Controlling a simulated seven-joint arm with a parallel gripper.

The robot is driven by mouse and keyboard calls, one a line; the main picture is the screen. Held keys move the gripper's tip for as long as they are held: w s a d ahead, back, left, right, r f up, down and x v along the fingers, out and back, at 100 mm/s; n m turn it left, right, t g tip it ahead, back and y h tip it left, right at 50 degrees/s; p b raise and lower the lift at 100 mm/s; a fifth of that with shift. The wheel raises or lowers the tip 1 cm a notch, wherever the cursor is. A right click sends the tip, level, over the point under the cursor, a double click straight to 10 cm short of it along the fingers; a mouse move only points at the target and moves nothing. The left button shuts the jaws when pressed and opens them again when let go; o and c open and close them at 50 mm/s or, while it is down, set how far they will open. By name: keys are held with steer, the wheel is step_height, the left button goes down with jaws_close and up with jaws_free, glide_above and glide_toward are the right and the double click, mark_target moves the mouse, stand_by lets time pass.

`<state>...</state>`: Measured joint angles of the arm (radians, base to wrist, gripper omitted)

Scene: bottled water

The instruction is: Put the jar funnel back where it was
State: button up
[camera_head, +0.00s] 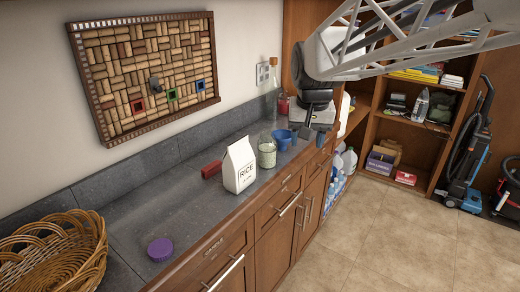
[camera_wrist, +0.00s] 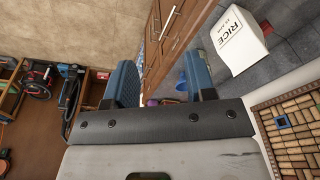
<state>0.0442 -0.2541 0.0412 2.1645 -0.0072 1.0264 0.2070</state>
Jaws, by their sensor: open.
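A blue object that looks like the jar funnel (camera_head: 283,138) rests on the grey counter, behind the glass jar (camera_head: 267,153), which holds pale contents. In the wrist view a small part of a blue object (camera_wrist: 182,82) shows between the fingers, partly hidden by one of them. My gripper (camera_head: 313,133) is over the counter just right of the funnel, its fingers pointing down. In the wrist view the fingers of my gripper (camera_wrist: 164,84) are wide apart, with nothing held between them. I cannot tell whether a finger touches the funnel.
A white rice bag (camera_head: 238,166) stands left of the jar, with a red object (camera_head: 211,169) behind it. A purple lid (camera_head: 160,249) and a wicker basket (camera_head: 55,255) are nearer. Counter between lid and bag is clear. A corkboard (camera_head: 150,70) hangs on the wall.

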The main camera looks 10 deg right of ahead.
steer(key=s+a+f+n, duration=0.1)
steer(key=s+f, duration=0.3)
steer(key=s, duration=0.7)
steer(key=s+a+f+n, duration=0.1)
steer(key=s+f, duration=0.4)
steer(key=s, duration=0.6)
steer(key=shift+n+t, duration=0.3)
steer(key=shift+t, duration=0.1)
